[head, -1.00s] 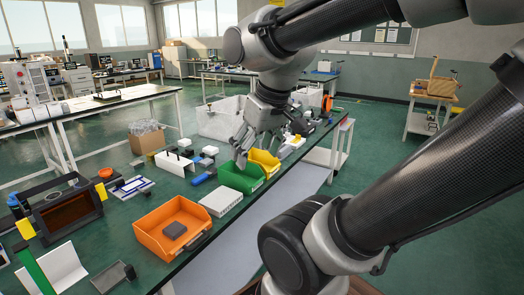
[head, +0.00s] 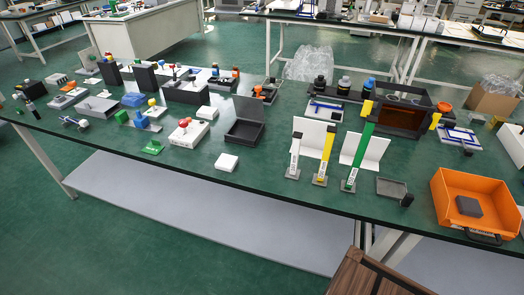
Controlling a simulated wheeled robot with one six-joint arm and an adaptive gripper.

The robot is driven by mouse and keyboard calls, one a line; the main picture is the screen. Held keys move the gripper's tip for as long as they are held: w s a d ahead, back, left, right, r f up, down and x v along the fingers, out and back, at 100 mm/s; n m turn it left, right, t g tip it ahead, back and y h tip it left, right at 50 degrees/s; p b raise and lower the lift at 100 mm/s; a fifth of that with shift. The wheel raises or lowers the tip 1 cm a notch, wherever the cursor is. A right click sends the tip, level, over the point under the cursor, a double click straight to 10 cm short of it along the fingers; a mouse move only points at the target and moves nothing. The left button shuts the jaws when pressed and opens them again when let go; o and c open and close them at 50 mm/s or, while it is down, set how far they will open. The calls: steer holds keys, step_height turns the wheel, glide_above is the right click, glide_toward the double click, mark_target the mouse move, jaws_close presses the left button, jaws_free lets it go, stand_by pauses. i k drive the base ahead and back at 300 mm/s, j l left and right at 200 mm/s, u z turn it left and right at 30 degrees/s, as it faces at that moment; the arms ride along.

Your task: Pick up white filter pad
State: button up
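A small flat white square block (head: 227,162) lies alone near the front edge of the dark green bench. It looks most like the white filter pad, but I cannot be sure from its shape alone. The area around it is bare, and nothing covers it. My gripper is not in view in the head view, so its position relative to the white block does not show.
An open dark grey box (head: 246,122) stands behind the block. A white device with a red knob (head: 188,132) is to its left. White, yellow and green upright holders (head: 322,155) stand to its right. An orange bin (head: 450,212) holds a dark grey pad (head: 468,206).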

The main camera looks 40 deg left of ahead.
mark_target(226, 162)
steer(key=u, duration=1.85)
steer(key=i+j+z, duration=0.15)
steer(key=j, duration=0.15)
steer(key=i+j+z, duration=0.35)
steer(key=j, duration=0.3)
steer(key=j+z, duration=0.15)
steer(key=j, duration=0.15)
steer(key=i, duration=0.05)
